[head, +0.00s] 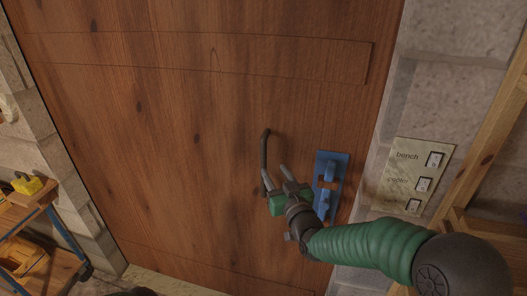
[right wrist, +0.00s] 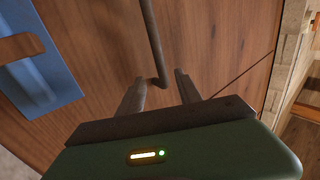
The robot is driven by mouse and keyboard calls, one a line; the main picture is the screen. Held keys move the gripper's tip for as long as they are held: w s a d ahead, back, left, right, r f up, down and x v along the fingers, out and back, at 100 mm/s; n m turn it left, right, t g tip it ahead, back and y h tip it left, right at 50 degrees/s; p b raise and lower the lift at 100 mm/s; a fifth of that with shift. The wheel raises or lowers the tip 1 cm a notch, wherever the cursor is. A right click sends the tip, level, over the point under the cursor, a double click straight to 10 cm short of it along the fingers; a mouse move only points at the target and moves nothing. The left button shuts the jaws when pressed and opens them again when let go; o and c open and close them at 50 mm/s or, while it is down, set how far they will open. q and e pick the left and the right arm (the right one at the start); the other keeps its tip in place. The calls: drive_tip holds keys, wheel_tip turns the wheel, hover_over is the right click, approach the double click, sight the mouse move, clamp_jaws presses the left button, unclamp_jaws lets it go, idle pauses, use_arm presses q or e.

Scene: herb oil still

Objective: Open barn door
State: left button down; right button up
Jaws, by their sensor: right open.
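The barn door (head: 165,150) is a large brown wooden panel and looks shut against the stone wall. Its dark bar handle (head: 264,155) stands upright near the right edge. My right gripper (head: 272,178) is open at the lower part of the handle. In the right wrist view the handle (right wrist: 151,38) comes down from the top, and its lower end appears between the two open fingertips (right wrist: 160,78). I see no finger clearly touching it. A blue latch plate (head: 332,168) is right of the handle; it also shows in the right wrist view (right wrist: 45,85). My left gripper is not in view.
A pale switch panel (head: 408,160) with several labelled switches is on the stone wall at right, near my right arm. A wooden frame (head: 492,125) stands at far right. A wooden cart (head: 45,275) with a yellow object (head: 27,185) stands at lower left.

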sight(265, 156)
drive_tip(key=p+x, duration=0.2)
drive_tip(key=x, duration=0.8)
drive_tip(key=shift+w+a+f, duration=0.1)
drive_tip(key=shift+w+a, duration=0.05)
drive_tip(key=shift+w, duration=0.25)
clamp_jaws()
idle(0.6)
